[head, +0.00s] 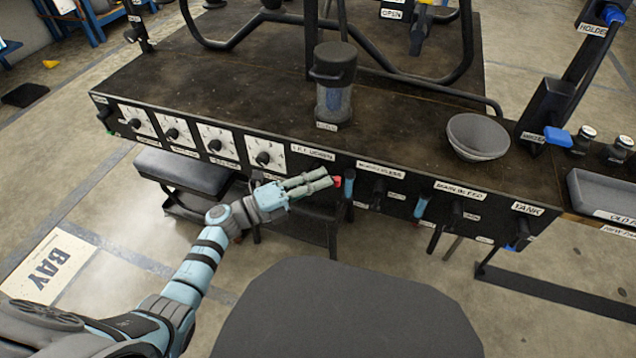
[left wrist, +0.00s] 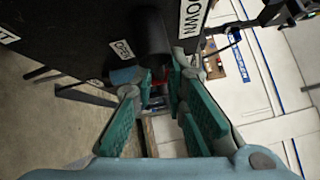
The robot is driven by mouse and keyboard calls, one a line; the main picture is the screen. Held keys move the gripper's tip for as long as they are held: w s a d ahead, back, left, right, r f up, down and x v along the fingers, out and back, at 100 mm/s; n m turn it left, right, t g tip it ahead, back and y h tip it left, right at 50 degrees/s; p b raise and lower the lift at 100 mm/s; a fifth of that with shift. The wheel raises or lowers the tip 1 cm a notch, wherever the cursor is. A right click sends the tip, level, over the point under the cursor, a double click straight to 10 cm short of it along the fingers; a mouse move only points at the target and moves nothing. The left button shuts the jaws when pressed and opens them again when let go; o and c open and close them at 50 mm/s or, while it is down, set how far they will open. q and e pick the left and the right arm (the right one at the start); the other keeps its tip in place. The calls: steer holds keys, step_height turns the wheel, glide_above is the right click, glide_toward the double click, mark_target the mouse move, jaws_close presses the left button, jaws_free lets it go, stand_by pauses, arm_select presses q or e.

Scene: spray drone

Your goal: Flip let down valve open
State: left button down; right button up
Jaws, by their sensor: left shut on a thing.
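The let down valve sits on the bench's front panel, under a white label (head: 313,153). Its red handle tip (head: 337,181) shows just past my left fingertips. My left gripper (head: 322,180) reaches in from the left and is shut on the handle. In the left wrist view, the teal finger pads of my left gripper (left wrist: 158,84) close in around the handle, most of which they hide. A black valve body (left wrist: 151,38) is just beyond, beside a label ending in DOWN (left wrist: 193,16). My right gripper is not in view.
A row of dials (head: 216,144) lies left of the valve on the panel. A blue handle (head: 349,190) is close on its right, with another blue handle (head: 421,206) farther along. A grey bowl (head: 477,137) and a clear canister (head: 334,90) stand on the bench top.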

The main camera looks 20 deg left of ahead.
arm_select(q)
steer(key=shift+s+f+n+t+b, duration=0.1)
steer(key=shift+f+n+t+b, duration=0.1)
steer(key=shift+n+t+b, duration=0.25)
steer(key=c, duration=1.7)
jaws_free()
steer(key=shift+a, duration=0.1)
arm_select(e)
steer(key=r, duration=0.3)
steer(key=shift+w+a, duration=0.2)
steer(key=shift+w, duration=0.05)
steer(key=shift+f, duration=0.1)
arm_select(q)
steer(key=v, duration=1.2)
steer(key=shift+a+f, duration=0.1)
